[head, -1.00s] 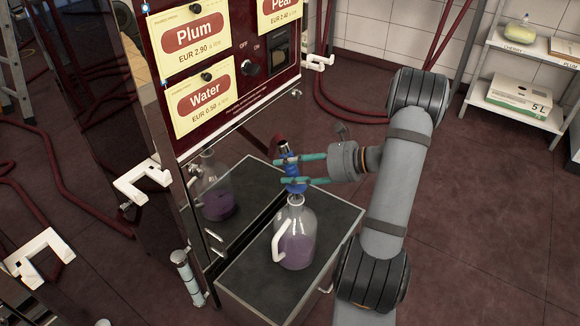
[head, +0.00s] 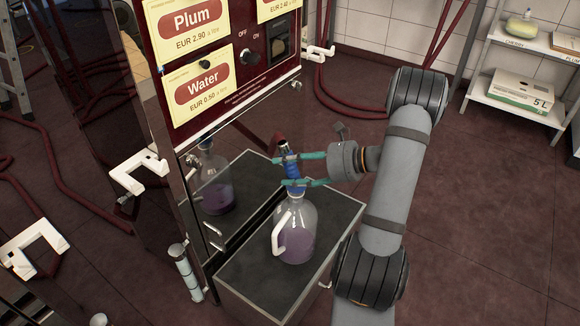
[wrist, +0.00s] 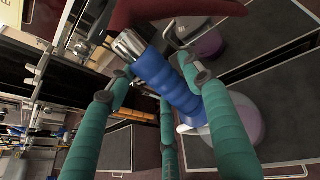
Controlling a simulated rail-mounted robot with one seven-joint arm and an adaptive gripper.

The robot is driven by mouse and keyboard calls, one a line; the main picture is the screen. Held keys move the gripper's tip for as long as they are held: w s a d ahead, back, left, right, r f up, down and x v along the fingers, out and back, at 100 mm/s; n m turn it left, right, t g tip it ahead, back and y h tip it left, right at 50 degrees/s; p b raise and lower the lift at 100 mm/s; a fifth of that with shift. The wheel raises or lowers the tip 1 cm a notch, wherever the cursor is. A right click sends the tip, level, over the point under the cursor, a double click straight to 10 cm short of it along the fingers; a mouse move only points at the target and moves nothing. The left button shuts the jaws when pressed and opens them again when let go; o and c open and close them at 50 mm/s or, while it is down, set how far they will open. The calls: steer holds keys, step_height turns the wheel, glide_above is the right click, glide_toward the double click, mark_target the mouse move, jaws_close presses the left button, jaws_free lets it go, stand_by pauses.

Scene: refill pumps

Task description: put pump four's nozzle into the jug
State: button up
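The clear jug (head: 297,236) with a white handle and purple liquid stands upright on a dark-topped stand. The blue-gripped nozzle (head: 291,166) on a dark red hose is held over the jug's neck, spout end down and slightly tilted. Its lower end meets the jug's mouth; I cannot tell how far inside it is. My gripper (head: 284,171) has its teal fingers closed around the blue grip. In the wrist view the nozzle (wrist: 166,78) lies between the fingers, with the jug (wrist: 243,118) behind it, partly hidden.
The pump cabinet with Plum and Water signs (head: 201,89) rises at left; its polished front mirrors the jug. The stand (head: 250,270) has a bare dark top. White hooked holders (head: 138,174) stick out at left. A shelf (head: 515,108) stands far right.

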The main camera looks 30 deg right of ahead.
steer(key=shift+o, duration=1)
steer(key=v, duration=1.2)
steer(key=x, duration=1.2)
steer(key=shift+r+p, duration=0.8)
steer(key=shift+r, duration=0.1)
